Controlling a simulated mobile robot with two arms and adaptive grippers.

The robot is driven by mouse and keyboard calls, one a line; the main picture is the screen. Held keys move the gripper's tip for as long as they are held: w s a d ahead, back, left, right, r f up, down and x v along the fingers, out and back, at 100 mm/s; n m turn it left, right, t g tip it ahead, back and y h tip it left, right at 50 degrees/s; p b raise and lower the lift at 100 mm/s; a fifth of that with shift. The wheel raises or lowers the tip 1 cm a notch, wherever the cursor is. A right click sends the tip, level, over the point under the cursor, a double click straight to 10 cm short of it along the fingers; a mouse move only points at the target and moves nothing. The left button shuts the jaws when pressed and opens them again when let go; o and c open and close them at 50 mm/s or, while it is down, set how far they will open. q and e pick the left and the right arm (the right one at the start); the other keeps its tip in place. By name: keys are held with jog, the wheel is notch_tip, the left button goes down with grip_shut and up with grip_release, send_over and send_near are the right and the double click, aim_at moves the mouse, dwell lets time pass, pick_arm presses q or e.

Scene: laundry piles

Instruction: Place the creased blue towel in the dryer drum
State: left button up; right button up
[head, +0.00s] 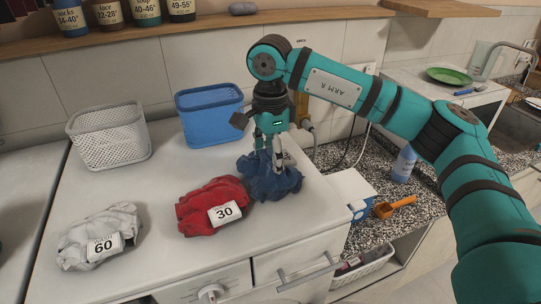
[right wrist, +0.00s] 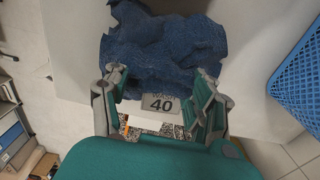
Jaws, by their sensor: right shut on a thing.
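The creased blue towel (head: 268,184) lies in a heap on the white worktop, right of the red pile. My right gripper (head: 266,160) comes down from above with its fingertips in the top of the towel, shut on it. In the right wrist view, the towel (right wrist: 165,45) fills the space beyond and between the fingers of the gripper (right wrist: 162,88), with a tag reading 40 (right wrist: 161,105) on its near side. My left gripper is not in view. The dryer drum does not show in either view.
A red pile tagged 30 (head: 205,197) and a whitish pile tagged 60 (head: 92,222) lie to the left. A white basket (head: 108,136) and a blue basket (head: 208,115) stand behind. An orange scoop (head: 394,207) lies on the speckled counter right.

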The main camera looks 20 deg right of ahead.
jog(key=o, duration=1.3)
jog(key=shift+f, duration=0.1)
jog(key=shift+c, duration=0.2)
